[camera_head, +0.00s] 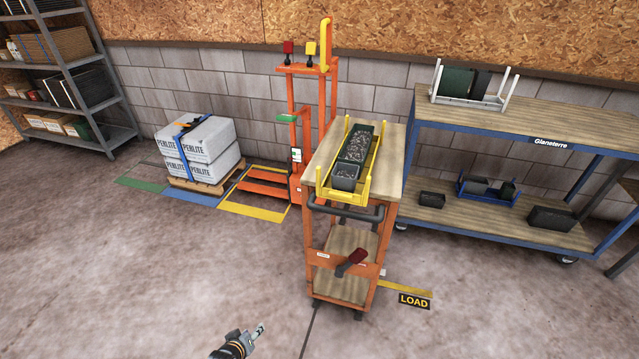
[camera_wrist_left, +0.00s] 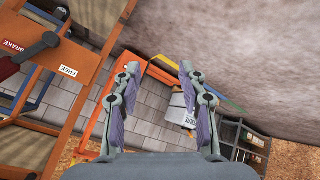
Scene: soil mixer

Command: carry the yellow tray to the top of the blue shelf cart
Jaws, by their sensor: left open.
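The yellow tray (camera_head: 365,183) sits on the wooden top of an orange cart (camera_head: 344,291), with dark containers (camera_head: 352,155) of dark material in it. The blue shelf cart (camera_head: 545,142) stands to the right against the wall. On its wooden top is a white rack (camera_head: 461,101) holding dark containers. My left gripper (camera_head: 262,328) is low at the bottom of the head view, over the floor, apart from the tray and left of the orange cart. In the left wrist view it (camera_wrist_left: 158,70) is open and empty. My right gripper is not in view.
The orange cart has a dark handle (camera_head: 347,212) and a red-headed lever (camera_head: 357,257). An orange lift (camera_head: 303,80) stands behind it, and a pallet of perlite bags (camera_head: 198,150) to the left. The blue cart's top is bare right of the white rack. Open floor lies in front.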

